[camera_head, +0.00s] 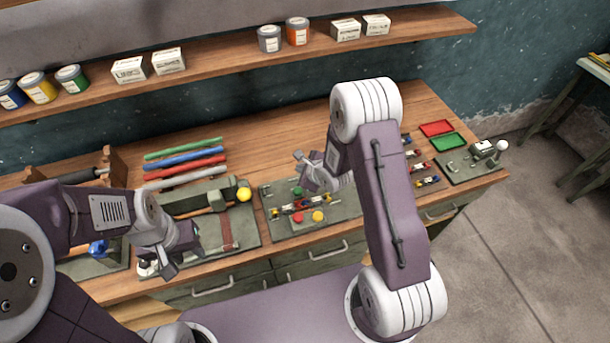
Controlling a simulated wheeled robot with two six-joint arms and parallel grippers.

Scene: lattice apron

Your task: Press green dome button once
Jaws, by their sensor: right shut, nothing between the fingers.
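The green dome button (297,191) shows as a small green spot on the grey-green panel (345,210) in the middle of the bench. A red button (298,219) and a yellow button (317,216) sit nearer the front edge of that panel. My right gripper (306,172) is shut and empty, above the panel and close to the green button in the picture. Whether it touches the button cannot be told. My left gripper (180,268) hangs over the front left of the bench, away from the button; its finger opening is unclear.
Red and yellow parts (301,204) lie between the buttons. Left of the panel is a board with a yellow ball (244,194); coloured rods (185,160) lie behind it. Red (436,128) and green (448,142) trays are at the right. A shelf (220,62) with cans and boxes runs above.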

